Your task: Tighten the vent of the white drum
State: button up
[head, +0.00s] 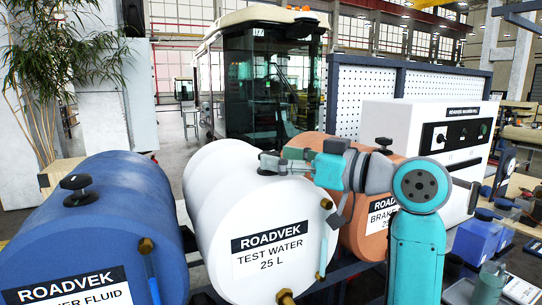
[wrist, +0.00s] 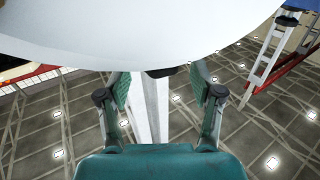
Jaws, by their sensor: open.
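The white drum (head: 215,200), labelled "ROADVEK TEST WATER 25 L", lies on its side in the middle of the head view. Its dark vent (head: 266,171) is on top near the front end, partly hidden by my gripper (head: 276,160). My gripper reaches in from the right at the height of the vent, with its fingertips beside it. In the wrist view the fingers (wrist: 160,88) are spread apart. A dark piece, likely the vent (wrist: 160,73), shows between them against the pale drum (wrist: 150,30). I cannot tell whether the fingers touch it.
A blue drum (head: 115,225) with its own dark vent (head: 77,190) lies to the left. An orange drum (head: 365,230) lies to the right, partly behind my arm, with another vent (head: 383,143). A white cabinet (head: 400,115) stands behind it.

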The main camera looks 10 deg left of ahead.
aim_at(268, 153)
jog(key=shift+x, duration=1.4)
jog(key=c, duration=1.2)
jog(key=shift+o, duration=0.2)
jog(key=shift+t, duration=0.3)
jog(key=m+t+h, duration=0.6)
jog(key=shift+s+a+t, duration=0.2)
jog(key=shift+t, duration=0.2)
jog(key=m+t+h, duration=0.1)
jog(key=m+h, duration=0.2)
jog(key=h, duration=0.1)
jog(key=m+t+h, duration=0.2)
jog(key=m+h, duration=0.1)
jog(key=h, duration=0.1)
jog(key=shift+h, duration=0.4)
